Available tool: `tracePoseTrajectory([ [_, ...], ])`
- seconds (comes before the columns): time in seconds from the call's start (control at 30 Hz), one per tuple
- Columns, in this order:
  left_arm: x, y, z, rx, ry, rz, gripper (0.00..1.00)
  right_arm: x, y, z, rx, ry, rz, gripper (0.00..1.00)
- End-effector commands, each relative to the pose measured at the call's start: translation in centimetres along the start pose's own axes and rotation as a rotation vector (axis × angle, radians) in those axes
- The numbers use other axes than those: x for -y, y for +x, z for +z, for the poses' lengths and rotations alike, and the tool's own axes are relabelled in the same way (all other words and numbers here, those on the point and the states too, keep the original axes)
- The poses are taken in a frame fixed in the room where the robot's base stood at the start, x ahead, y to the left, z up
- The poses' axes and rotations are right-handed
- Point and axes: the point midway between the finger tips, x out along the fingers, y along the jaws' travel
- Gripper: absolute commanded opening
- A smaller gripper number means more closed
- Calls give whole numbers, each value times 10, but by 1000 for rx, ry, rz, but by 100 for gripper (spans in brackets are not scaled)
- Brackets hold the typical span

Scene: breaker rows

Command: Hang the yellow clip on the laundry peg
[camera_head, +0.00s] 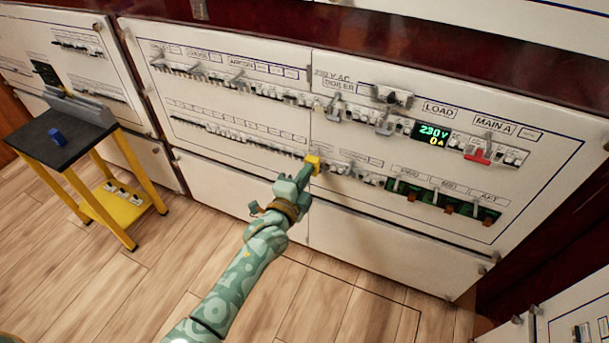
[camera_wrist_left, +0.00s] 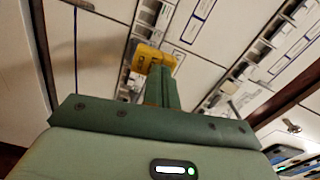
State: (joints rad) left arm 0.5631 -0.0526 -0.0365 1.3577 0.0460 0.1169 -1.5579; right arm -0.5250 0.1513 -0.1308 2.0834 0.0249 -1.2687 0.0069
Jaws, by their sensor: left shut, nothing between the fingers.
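The yellow clip (camera_head: 313,162) is at the lower breaker row of the white panel, near the panel's middle seam. My left gripper (camera_head: 306,171) reaches up to it from below. Its fingers are shut with nothing held between them, and their tips are right at the clip. In the left wrist view the yellow clip (camera_wrist_left: 147,57) shows just beyond the fingertips (camera_wrist_left: 160,68); I cannot tell whether they touch. The laundry peg cannot be picked out, as most small labels are unreadable. My right gripper is not in view.
The panel (camera_head: 240,175) carries several breakers and grey clips in two rows. A yellow-legged stand (camera_head: 108,207) with a blue block (camera_head: 57,136) on top is at left.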

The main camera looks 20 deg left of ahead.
Motion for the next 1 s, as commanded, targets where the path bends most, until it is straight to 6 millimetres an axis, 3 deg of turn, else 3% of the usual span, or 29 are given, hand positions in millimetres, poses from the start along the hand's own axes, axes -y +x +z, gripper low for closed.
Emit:
tracePoseTrajectory([
  [0.37,1,5,0,0,1,-2,0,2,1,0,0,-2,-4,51],
  [0.73,3,-24,-1,-1,0,-2,0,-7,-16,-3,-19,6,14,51],
  [1.0,0,-25,0,0,0,0,0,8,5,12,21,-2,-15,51],
])
